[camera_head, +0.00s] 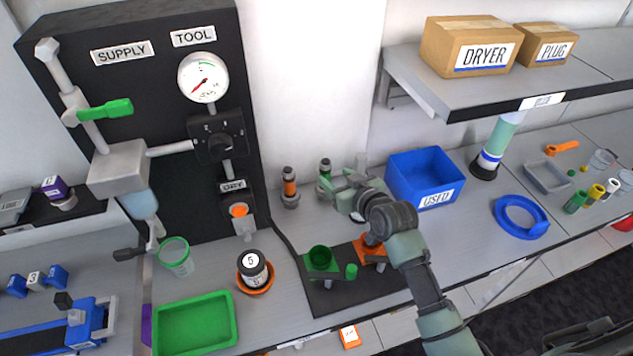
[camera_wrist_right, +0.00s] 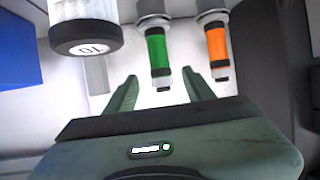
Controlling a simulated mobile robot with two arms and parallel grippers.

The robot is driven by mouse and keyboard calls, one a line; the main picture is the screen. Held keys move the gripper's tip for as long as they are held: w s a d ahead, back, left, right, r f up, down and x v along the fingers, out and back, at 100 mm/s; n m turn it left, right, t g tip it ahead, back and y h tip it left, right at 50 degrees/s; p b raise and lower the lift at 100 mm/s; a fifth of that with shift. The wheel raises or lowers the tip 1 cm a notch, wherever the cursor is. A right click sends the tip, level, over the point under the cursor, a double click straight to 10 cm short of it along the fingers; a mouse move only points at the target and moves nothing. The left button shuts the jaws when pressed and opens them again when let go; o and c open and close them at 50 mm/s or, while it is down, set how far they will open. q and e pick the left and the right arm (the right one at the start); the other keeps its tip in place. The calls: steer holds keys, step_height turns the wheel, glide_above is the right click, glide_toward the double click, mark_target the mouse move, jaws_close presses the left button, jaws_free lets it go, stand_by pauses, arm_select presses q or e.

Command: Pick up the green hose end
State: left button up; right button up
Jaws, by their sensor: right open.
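The green hose end (camera_head: 325,170) is a grey-tipped connector with a green band, upright at the back of the bench beside the wall. My right gripper (camera_head: 343,184) is beside it, coming from the right. In the right wrist view the green hose end (camera_wrist_right: 156,52) shows between the two open fingers (camera_wrist_right: 159,78), which look empty. I cannot tell from the frames whether a finger touches it. My left gripper is not in view.
An orange-banded hose end (camera_head: 289,187) stands to the left of the green one; it also shows in the wrist view (camera_wrist_right: 217,48). A blue bin (camera_head: 425,178) labelled USED is to the right. Green (camera_head: 320,262) and orange holders sit on a black mat in front.

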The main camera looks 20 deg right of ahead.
mark_target(328, 173)
steer(key=shift+w, duration=0.3)
steer(key=shift+w+a+f+p, duration=0.2)
steer(key=shift+w+p, duration=0.15)
steer(key=shift+w, duration=0.2)
steer(key=shift+w+f, duration=0.15)
steer(key=shift+w, duration=0.15)
steer(key=p+x, duration=0.1)
steer(key=x, duration=0.3)
steer(key=shift+w+f, duration=0.15)
steer(key=shift+f, duration=0.1)
steer(key=shift+a, duration=0.1)
steer(key=c, duration=1)
jaws_close()
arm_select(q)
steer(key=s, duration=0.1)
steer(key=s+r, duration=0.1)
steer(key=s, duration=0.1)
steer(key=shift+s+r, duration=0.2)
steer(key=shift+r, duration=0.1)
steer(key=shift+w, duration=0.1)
